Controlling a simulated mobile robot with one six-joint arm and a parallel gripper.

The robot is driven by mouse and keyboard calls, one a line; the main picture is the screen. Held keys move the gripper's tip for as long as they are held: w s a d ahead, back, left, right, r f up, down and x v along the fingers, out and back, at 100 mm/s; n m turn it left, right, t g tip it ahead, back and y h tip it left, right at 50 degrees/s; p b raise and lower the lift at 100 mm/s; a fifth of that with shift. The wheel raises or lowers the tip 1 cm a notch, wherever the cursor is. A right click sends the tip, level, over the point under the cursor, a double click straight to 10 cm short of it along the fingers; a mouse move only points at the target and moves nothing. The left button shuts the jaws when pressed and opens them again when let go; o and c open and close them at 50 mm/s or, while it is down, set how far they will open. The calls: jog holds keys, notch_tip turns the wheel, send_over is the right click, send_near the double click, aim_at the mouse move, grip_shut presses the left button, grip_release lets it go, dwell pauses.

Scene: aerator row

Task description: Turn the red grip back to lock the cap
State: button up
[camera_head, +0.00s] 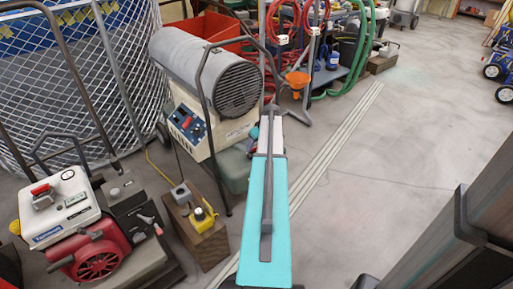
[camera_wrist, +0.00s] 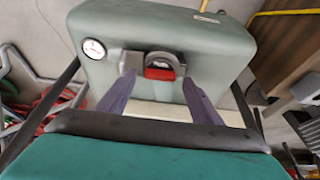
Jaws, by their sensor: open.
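In the wrist view, a small red grip (camera_wrist: 160,73) sits on a dark grey round cap (camera_wrist: 162,59) on a grey-green tank (camera_wrist: 215,40). The red part is at the cap's lower side, lying roughly level across the picture. My gripper (camera_wrist: 159,80) is open, with one purple finger left of the red grip and one right of it. A gap shows between each finger and the red part; I cannot tell how far the tips are in depth. In the head view the tank (camera_head: 234,170) shows under the heater, and my arm hides the cap and grip.
A round white gauge (camera_wrist: 94,49) is on the tank's left. In the head view, a grey heater (camera_head: 215,75) stands above the tank. A wooden block with a yellow device (camera_head: 203,218) and a red engine unit (camera_head: 95,258) stand left.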

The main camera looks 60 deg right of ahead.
jog(key=shift+w+f, duration=0.2)
jog(key=shift+f, duration=0.2)
jog(key=c, duration=1.1)
jog(key=shift+o, duration=0.2)
